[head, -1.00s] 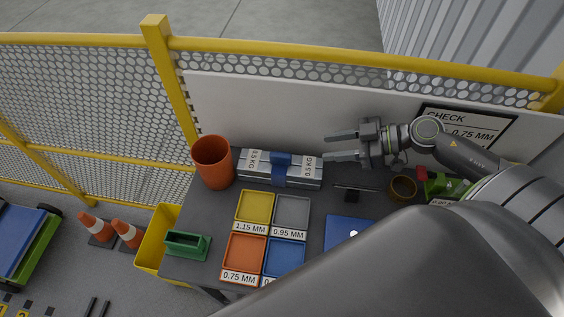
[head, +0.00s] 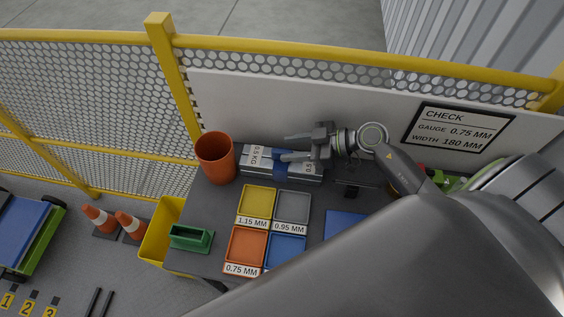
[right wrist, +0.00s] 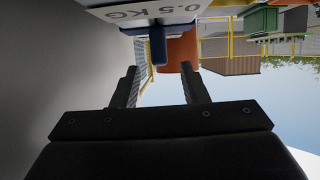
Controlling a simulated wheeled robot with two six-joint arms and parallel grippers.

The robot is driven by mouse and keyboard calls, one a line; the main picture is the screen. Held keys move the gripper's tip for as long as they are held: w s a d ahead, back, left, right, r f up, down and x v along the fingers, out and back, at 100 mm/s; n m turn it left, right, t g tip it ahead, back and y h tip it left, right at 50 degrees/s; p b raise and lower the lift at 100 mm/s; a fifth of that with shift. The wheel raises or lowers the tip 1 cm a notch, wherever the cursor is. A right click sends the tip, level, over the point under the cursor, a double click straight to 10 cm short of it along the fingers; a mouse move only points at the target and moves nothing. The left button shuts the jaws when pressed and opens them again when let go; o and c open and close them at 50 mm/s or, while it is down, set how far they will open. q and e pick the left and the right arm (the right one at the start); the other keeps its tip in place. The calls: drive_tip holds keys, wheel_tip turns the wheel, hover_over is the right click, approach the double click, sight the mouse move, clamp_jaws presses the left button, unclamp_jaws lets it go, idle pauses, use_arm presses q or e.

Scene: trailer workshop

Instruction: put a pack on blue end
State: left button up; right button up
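Grey packs labelled 0.5 KG lie in a row at the back of the dark bench, the left pack (head: 258,158) beside the orange cup and the right pack (head: 308,169) under my right gripper. A blue piece (head: 280,170) stands between them, partly hidden by a finger. My right gripper (head: 284,148) is open and empty, its fingers pointing left over the packs. In the right wrist view, a pack's label (right wrist: 160,12) and a blue piece (right wrist: 157,45) show just beyond the open fingers (right wrist: 158,80). My left gripper is not in view.
An orange cup (head: 216,158) stands left of the packs. Yellow (head: 257,202), grey (head: 292,207), orange (head: 246,246) and blue (head: 286,248) trays lie in front. A green holder (head: 191,238) sits at the bench's left edge. A white panel (head: 300,105) rises behind.

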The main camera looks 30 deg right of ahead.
sight(283, 151)
drive_tip(key=shift+w+a+f, duration=0.2)
drive_tip(key=shift+w+a, duration=0.05)
drive_tip(key=shift+a, duration=0.2)
drive_tip(key=p+x, duration=0.1)
drive_tip(key=x, duration=0.2)
drive_tip(key=shift+f, duration=0.2)
drive_tip(key=shift+w+a+f, duration=0.3)
drive_tip(key=shift+a, duration=0.05)
clamp_jaws()
drive_tip(key=shift+r, duration=0.1)
idle(0.6)
